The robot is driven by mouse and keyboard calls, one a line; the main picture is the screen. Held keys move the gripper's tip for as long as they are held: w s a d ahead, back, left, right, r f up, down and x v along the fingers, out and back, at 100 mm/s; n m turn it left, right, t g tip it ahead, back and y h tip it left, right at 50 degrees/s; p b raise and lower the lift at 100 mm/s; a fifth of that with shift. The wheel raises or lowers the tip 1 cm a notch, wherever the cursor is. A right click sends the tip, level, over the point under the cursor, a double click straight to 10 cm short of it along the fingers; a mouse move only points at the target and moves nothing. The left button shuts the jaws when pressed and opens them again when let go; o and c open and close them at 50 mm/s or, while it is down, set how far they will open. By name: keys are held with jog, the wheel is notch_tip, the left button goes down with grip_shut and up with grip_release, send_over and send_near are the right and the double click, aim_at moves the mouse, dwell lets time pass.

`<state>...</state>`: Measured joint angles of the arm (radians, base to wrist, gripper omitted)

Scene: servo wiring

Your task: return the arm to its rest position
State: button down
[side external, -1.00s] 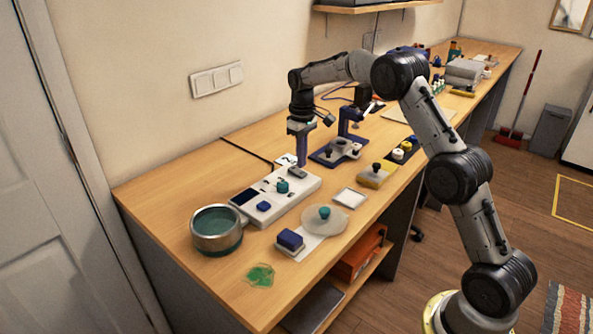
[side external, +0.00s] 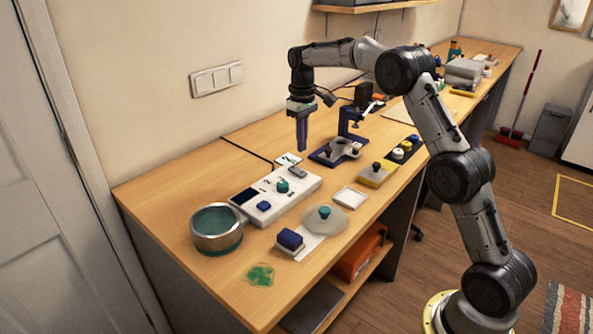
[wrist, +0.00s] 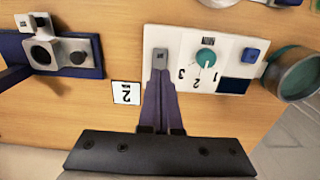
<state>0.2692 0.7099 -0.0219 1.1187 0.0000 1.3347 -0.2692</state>
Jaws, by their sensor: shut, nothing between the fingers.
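My gripper (side external: 301,150) points down, with its long purple fingers together and nothing between them. It hangs in the air above the far end of the white control box (side external: 255,198). In the wrist view the fingertips (wrist: 160,72) appear just over the grey piece at the box's end, with a gap in the side view. The box carries a teal knob (wrist: 205,57) with the numbers 1, 2 and 3 beside it, a blue button (wrist: 250,55) and a dark display (wrist: 234,86).
A card marked 2 (wrist: 126,93) lies beside the box. A blue stand (side external: 330,156) is right of my gripper. The wall is close behind.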

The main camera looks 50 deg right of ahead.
jog(key=s+a+r+t, duration=0.1)
jog(key=s+a+r, duration=0.15)
jog(key=r, duration=0.35)
jog(key=s+a+r+t, duration=0.1)
jog(key=s+a+r, duration=0.15)
jog(key=r, duration=0.35)
jog(key=s+a+r+n+t, duration=0.1)
jog(key=s+a+r, duration=0.2)
jog(key=s, duration=0.2)
jog(key=s+a+r+t, duration=0.1)
jog(key=s+a+r, duration=0.25)
jog(key=s, duration=0.25)
jog(key=s+a+f+t, duration=0.1)
jog(key=s+a+f, duration=0.1)
jog(key=s, duration=1)
jog(key=s+a+f+m, duration=0.1)
jog(key=s+f, duration=0.7)
jog(key=f, duration=0.1)
jog(key=shift+s+f+t, duration=0.25)
jog(key=shift+f+t, duration=0.05)
jog(key=shift+f, duration=0.1)
